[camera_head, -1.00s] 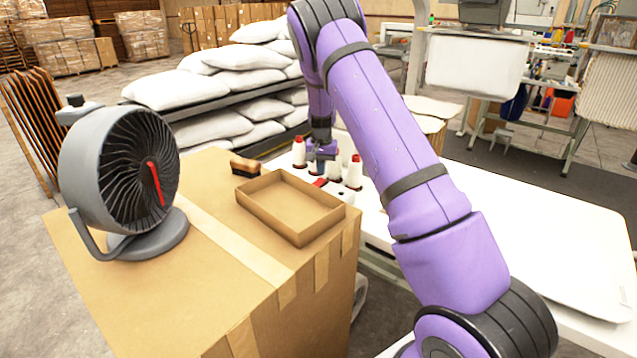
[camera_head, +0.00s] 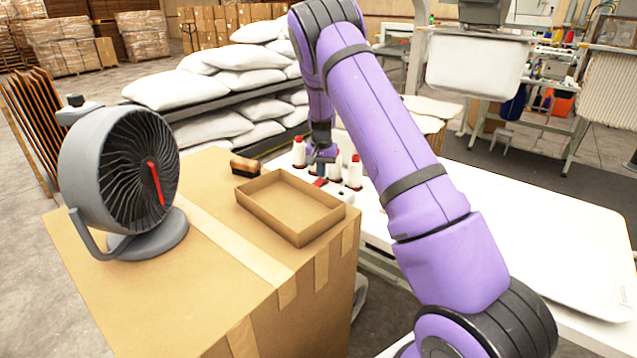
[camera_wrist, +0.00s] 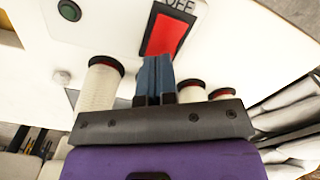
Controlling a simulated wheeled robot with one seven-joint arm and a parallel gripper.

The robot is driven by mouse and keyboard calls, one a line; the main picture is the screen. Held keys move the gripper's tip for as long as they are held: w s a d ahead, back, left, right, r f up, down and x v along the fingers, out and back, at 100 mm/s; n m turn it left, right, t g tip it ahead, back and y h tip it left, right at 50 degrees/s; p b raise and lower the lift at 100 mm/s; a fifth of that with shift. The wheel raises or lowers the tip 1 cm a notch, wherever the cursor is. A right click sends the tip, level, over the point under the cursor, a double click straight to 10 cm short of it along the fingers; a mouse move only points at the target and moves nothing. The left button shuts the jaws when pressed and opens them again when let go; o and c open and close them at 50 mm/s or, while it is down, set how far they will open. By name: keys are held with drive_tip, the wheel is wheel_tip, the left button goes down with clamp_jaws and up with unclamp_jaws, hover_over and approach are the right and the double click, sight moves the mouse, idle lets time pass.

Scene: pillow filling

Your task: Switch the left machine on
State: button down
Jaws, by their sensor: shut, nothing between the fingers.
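The white machine surface in the wrist view (camera_wrist: 225,50) carries a red switch plate (camera_wrist: 168,34) with the label OFF at its upper edge. A round dark green button (camera_wrist: 69,10) sits to the left of the switch. My gripper (camera_wrist: 153,62) is shut and empty, with its blue-grey fingertips just below the red switch in the picture; whether they touch it I cannot tell. In the head view, my gripper (camera_head: 323,166) is low among the thread spools, and a bit of the red switch (camera_head: 320,182) shows below it.
White thread spools stand close on both sides of my fingers, including one at left (camera_wrist: 99,84) and one at right (camera_wrist: 191,91). A cardboard box with an open tray (camera_head: 290,205) and a grey fan (camera_head: 120,175) stands to the left. The white table (camera_head: 540,235) is clear at right.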

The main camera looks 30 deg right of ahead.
drive_tip(key=shift+f, duration=0.8)
idle(0.4)
drive_tip(key=shift+r, duration=3.5)
